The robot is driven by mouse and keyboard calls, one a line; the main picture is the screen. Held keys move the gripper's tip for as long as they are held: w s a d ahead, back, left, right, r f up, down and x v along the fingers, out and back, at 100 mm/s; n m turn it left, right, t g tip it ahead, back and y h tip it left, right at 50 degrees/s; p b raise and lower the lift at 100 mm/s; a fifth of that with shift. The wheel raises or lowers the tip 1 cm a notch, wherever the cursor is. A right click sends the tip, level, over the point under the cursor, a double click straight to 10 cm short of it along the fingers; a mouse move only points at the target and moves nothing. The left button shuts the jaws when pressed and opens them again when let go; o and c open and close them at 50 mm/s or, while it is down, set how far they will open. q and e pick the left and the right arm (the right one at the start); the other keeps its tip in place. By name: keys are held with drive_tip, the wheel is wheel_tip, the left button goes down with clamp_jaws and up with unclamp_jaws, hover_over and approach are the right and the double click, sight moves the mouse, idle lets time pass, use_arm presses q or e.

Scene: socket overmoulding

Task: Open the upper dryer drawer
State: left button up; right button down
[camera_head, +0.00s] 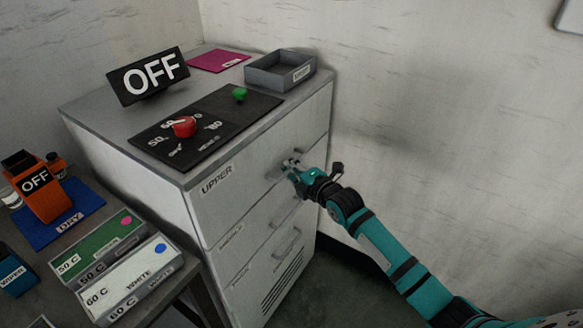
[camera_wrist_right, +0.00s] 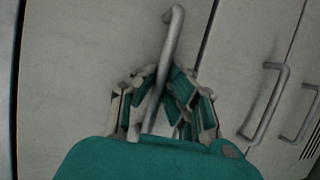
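The dryer (camera_head: 150,185) is a pale grey cabinet with drawers in its front. The upper drawer (camera_head: 235,200), labelled UPPER, sits flush with the cabinet front, so it is closed. My right gripper (camera_head: 293,166) is at this drawer's handle. In the right wrist view, the upper handle (camera_wrist_right: 175,30) runs between the two fingers of my right gripper (camera_wrist_right: 164,78). The fingertips close in on both sides of the bar and appear shut on it. The lower part of the handle is partly hidden by the fingers. My left gripper is not in view.
Lower drawer handles (camera_head: 286,243) stick out below. On the dryer top are an OFF sign (camera_head: 150,76), a control panel (camera_head: 205,125) with a red knob, and a grey tray (camera_head: 281,72). A side table with labelled boxes (camera_head: 130,280) stands left. The wall is close on the right.

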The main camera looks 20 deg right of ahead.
idle(0.5)
drive_tip(key=s+d+p, duration=0.4)
drive_tip(key=s+d, duration=0.3)
drive_tip(key=s, duration=0.3)
drive_tip(key=s+d+p, duration=0.5)
drive_tip(key=s+d, duration=0.3)
drive_tip(key=s, duration=0.2)
drive_tip(key=shift+s, duration=0.3)
drive_tip(key=shift+r, duration=0.1)
drive_tip(key=c, duration=1.4)
unclamp_jaws()
drive_tip(key=shift+s, duration=0.1)
drive_tip(key=v, duration=1.1)
drive_tip(key=shift+s+d, duration=0.1)
drive_tip(key=shift+s, duration=0.3)
